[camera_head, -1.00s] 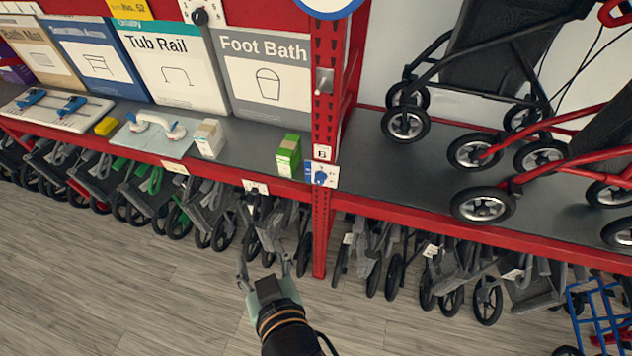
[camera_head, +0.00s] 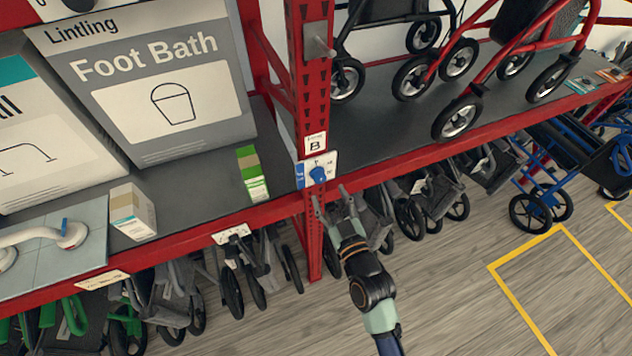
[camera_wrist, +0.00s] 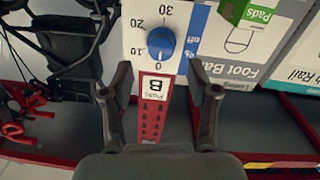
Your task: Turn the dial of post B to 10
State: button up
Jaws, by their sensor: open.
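The blue dial (camera_head: 318,173) of post B sits on a white plate on the red post (camera_head: 311,85), below a white "B" label (camera_head: 315,144). In the wrist view the blue dial (camera_wrist: 161,42) lies ahead of my fingers, with 0, 10, 20 and 30 printed beside it. The "B" label (camera_wrist: 157,87) shows between the fingers, upside down. My gripper (camera_head: 330,195) is open and empty, just below and slightly right of the dial in the head view. In the wrist view my gripper (camera_wrist: 161,75) has its fingers apart, not touching the dial.
A green and white box (camera_head: 252,174) stands on the shelf left of the post, near a Foot Bath box (camera_head: 160,95). A metal switch (camera_head: 318,45) sits higher on the post. Rollators (camera_head: 455,120) stand on the shelf at right. Folded wheeled frames fill the space below.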

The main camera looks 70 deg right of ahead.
aim_at(322, 180)
jog(key=x, duration=0.5)
jog(key=shift+a, duration=0.1)
grip_shut()
jog(key=shift+r+m+p, duration=0.1)
jog(key=shift+m+p, duration=0.2)
jog(key=shift+p, duration=0.05)
jog(key=m+p, duration=0.2)
jog(key=m, duration=0.3)
jog(key=m+p, duration=0.1)
jog(key=m, duration=0.5)
jog(key=shift+s+y, duration=0.1)
jog(key=shift+y, duration=0.2)
